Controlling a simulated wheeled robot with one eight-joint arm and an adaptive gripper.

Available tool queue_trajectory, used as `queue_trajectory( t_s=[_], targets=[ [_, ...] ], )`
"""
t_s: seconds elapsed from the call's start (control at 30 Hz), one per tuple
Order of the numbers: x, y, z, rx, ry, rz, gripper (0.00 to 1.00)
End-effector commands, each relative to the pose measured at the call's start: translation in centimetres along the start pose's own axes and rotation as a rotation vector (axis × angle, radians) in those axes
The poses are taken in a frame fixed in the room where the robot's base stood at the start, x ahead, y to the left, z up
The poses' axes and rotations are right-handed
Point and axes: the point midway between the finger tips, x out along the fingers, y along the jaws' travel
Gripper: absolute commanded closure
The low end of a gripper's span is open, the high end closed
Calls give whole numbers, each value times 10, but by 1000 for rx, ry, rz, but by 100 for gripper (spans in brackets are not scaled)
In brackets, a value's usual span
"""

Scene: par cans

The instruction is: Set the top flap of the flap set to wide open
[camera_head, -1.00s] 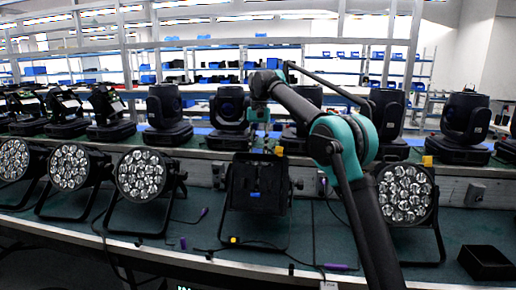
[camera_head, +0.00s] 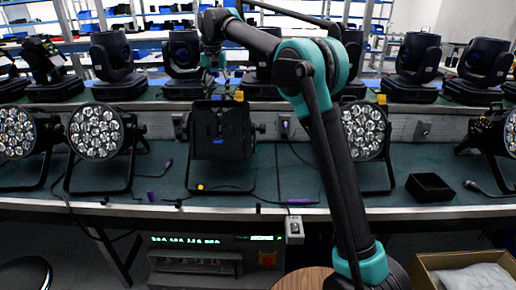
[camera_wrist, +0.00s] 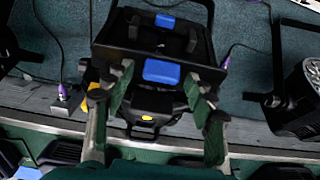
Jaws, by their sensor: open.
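The flap set (camera_head: 222,132) is a dark square frame on the front of the middle par can, below my gripper in the head view. In the wrist view the flap set (camera_wrist: 158,45) shows a black frame with two blue tabs. The nearer blue tab (camera_wrist: 162,72) lies between my fingertips in the picture; the other blue tab (camera_wrist: 165,21) is farther up. I cannot tell the top flap's exact angle. My gripper (camera_wrist: 158,80) is open, with a finger on each side of the nearer tab. Contact is not clear. In the head view my gripper (camera_head: 213,66) is small, above the can.
Par cans with round lamp faces stand at the left (camera_head: 97,132) and right (camera_head: 362,132). Moving-head lights (camera_head: 183,62) line the raised shelf behind. Purple-ended cables lie on the bench. A black open box (camera_head: 429,187) stands at the right.

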Motion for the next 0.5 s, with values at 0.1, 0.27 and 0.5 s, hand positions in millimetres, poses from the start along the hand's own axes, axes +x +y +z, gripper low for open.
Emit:
queue_trajectory(
  t_s=[0.1, 0.27, 0.5],
  targets=[
    [2, 0, 6, -2, 65, 0, 45],
    [5, 0, 12, -3, 160, 0, 45],
    [11, 0, 21, -3, 326, 0, 45]
  ],
)
